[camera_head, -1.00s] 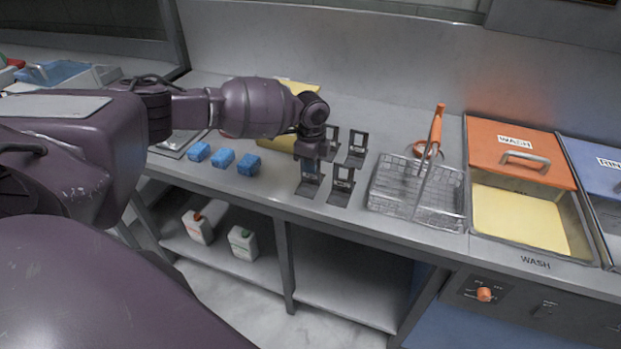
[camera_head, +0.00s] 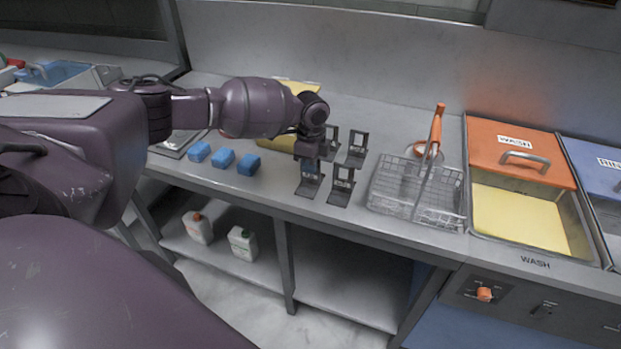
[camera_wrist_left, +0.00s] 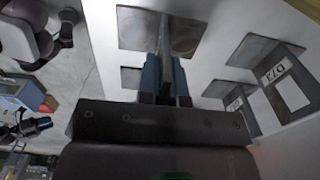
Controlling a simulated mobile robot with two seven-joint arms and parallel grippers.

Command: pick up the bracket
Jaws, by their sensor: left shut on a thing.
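Several dark brackets stand upright on the grey counter: front left (camera_head: 309,187), front right (camera_head: 341,188), back right (camera_head: 356,149) and back left (camera_head: 332,139). My left gripper (camera_head: 312,166) is at the top of the front-left bracket, its blue fingers pointing down. In the left wrist view, the blue fingers (camera_wrist_left: 165,80) are shut on the thin grey upright of a bracket (camera_wrist_left: 163,45). A bracket labelled D73 (camera_wrist_left: 285,75) stands to the right there, apart from the fingers. My gripper partly hides the held bracket's top. My right gripper is not in view.
Blue blocks (camera_head: 223,159) lie left of the brackets. A wire basket (camera_head: 415,192) with an orange handle stands to the right, beside the WASH basin (camera_head: 520,215). A yellow item (camera_head: 275,143) lies behind my arm. The counter's front edge is close to the brackets.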

